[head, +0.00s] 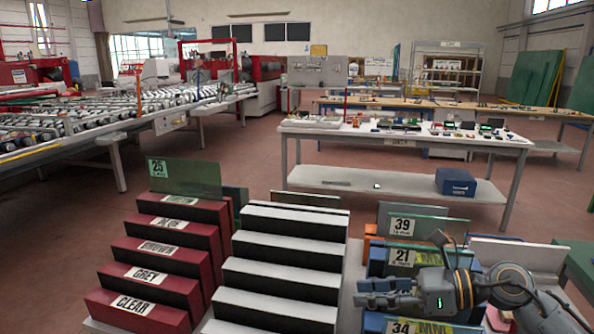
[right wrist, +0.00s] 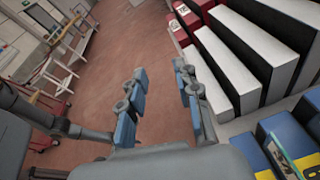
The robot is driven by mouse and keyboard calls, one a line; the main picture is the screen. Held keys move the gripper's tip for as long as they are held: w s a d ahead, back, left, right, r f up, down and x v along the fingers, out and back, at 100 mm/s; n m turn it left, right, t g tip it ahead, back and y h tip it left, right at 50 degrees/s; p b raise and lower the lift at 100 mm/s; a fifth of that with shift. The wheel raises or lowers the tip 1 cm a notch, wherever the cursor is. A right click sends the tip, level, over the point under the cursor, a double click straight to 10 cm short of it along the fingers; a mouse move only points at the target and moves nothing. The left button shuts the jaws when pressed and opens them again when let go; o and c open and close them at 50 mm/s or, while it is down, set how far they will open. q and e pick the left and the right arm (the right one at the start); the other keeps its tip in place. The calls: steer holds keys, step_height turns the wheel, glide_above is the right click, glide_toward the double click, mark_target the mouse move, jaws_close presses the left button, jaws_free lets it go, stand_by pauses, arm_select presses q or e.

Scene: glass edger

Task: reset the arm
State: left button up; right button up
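My right arm (head: 500,285) comes in from the lower right of the head view. Its gripper (head: 375,291) points left, in front of the blue and yellow steps with numbered plates. In the right wrist view the two blue-padded fingers of the right gripper (right wrist: 160,82) stand apart, with only floor showing between them. The gripper is open and empty.
Red labelled steps (head: 150,270) and white-topped black steps (head: 280,270) stand left of the right gripper. Numbered plates (head: 403,226) stand upright close behind it. A white table (head: 400,140) with small parts is farther back. Red floor (head: 255,175) lies open between.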

steer(key=a+r+m+t+y, duration=0.35)
steer(key=m+t, duration=0.45)
steer(key=m, duration=0.4)
steer(key=d+f+m+t+h, duration=0.8)
steer(key=m+h, duration=0.7)
steer(key=m, duration=0.6)
steer(key=s+d+f+m+g+h, duration=0.2)
steer(key=s+f+m+g, duration=0.1)
steer(key=f+m, duration=0.15)
steer(key=s+d+f+m+g+h, duration=0.1)
steer(key=s+d+f+m+g, duration=0.15)
steer(key=f, duration=0.35)
steer(key=s+a+f+m+g, duration=0.1)
steer(key=s+f+m+g, duration=0.2)
steer(key=s+f+g, duration=0.6)
steer(key=s+a+f+m+g, duration=0.15)
steer(key=s+f+m, duration=0.3)
steer(key=s, duration=0.85)
step_height(320, 180, down, 24)
steer(key=n+g, duration=0.1)
steer(key=g, duration=0.1)
steer(key=s+d+f, duration=0.2)
steer(key=s+f, duration=0.7)
steer(key=s+d+f+g, duration=0.1)
steer(key=s+f, duration=0.7)
steer(key=f, duration=0.1)
steer(key=shift+s+d+f, duration=0.15)
steer(key=shift+s+d, duration=0.2)
steer(key=shift+s, duration=0.05)
steer(key=shift+n, duration=0.25)
